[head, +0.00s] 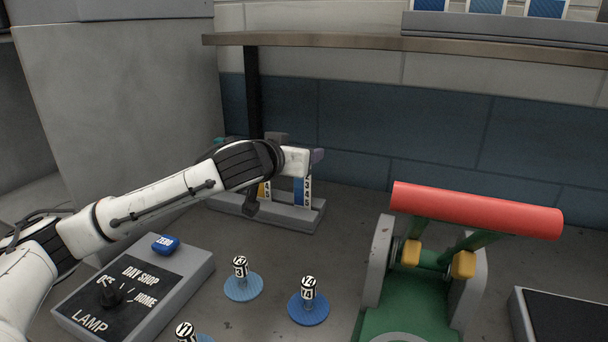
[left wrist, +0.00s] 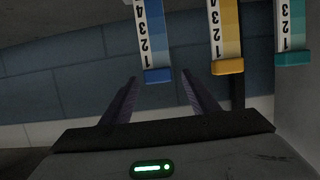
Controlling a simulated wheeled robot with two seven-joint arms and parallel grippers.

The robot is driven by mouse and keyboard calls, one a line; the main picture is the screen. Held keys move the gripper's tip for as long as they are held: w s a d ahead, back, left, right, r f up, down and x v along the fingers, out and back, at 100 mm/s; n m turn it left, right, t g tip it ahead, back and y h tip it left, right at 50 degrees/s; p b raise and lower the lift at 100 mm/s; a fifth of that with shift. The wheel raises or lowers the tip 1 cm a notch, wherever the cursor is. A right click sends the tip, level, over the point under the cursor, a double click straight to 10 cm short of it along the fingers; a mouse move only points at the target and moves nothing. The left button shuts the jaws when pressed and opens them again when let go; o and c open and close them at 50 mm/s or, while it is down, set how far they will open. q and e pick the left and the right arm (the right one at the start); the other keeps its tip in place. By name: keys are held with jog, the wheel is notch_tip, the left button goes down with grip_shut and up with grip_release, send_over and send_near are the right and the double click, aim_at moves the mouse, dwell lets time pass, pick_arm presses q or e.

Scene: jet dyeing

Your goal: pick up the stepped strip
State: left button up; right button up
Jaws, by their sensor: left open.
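Upright strips with numbered white scales stand in a grey rack (head: 290,214) at the back: a blue strip (head: 299,190), a yellow strip (head: 263,189) and a teal one, mostly hidden by my arm. The left wrist view shows the blue strip (left wrist: 150,35), yellow strip (left wrist: 226,35) and teal strip (left wrist: 291,30) with coloured end blocks. I cannot tell which one the task calls stepped. My left gripper (left wrist: 159,82) is open, with the blue strip's end block between its fingertips in that view; contact is not clear. My right gripper is not in view.
A lamp control box (head: 190,275) with a blue ZERO block (head: 165,244) is at front left. Numbered pegs on blue discs (head: 308,308) stand mid-front. A green stand with a red roller (head: 475,208) is at right. A shelf (head: 400,44) overhangs the rack.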

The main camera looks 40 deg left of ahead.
pick_arm(q)
jog(key=x, duration=0.3)
jog(key=p+x, duration=0.1)
jog(key=x, duration=0.1)
jog(key=shift+w+f, duration=0.25)
jog(key=shift+f, duration=0.1)
jog(key=shift+c, duration=0.2)
jog(key=c, duration=1.1)
